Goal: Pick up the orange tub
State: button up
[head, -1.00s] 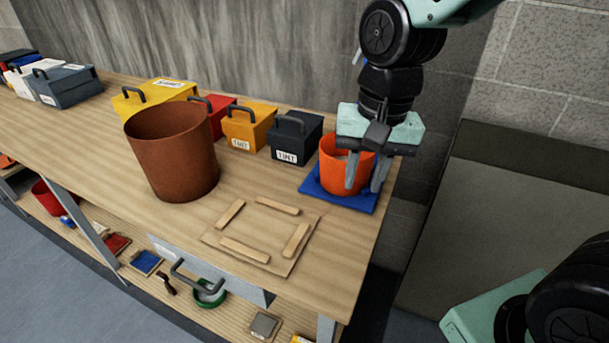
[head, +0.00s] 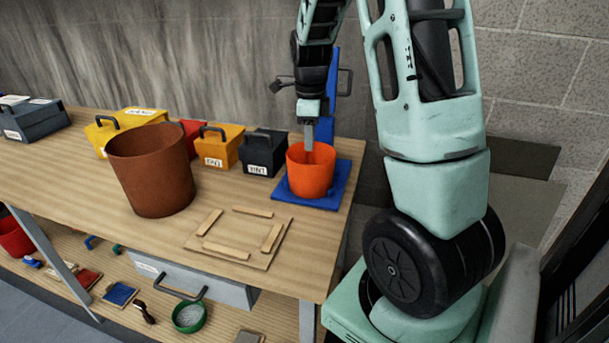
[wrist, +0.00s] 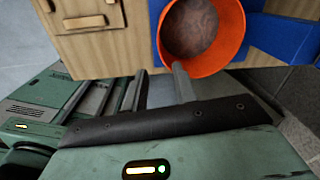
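The orange tub (head: 311,172) stands upright on a flat blue base (head: 340,182) near the right end of the workbench. My gripper (head: 308,148) points down over the tub, its lower end at the tub's mouth. In the wrist view the tub (wrist: 238,30) is at top centre, open towards the camera, with a brown interior. My gripper (wrist: 161,68) has two fingers apart there. One finger overlaps the tub's near rim and the other is left of it, outside. Nothing is clamped between them. Contact with the rim cannot be told.
A large brown bin (head: 150,190) stands left of the tub. Black (head: 263,153), yellow and red handled boxes line the back. A wooden frame panel (head: 238,240) lies in front. A blue upright (head: 328,95) rises behind the tub. A drawer (head: 190,280) is below.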

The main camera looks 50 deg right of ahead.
send_near(308, 191)
jog(key=shift+d+f+p, duration=0.15)
jog(key=shift+f+p, duration=0.5)
jog(key=shift+f, duration=0.65)
jog(key=shift+d+f+p, duration=0.15)
jog(key=shift+f+p, duration=0.5)
jog(key=shift+f, duration=0.7)
grip_shut()
jog(key=shift+w, duration=0.1)
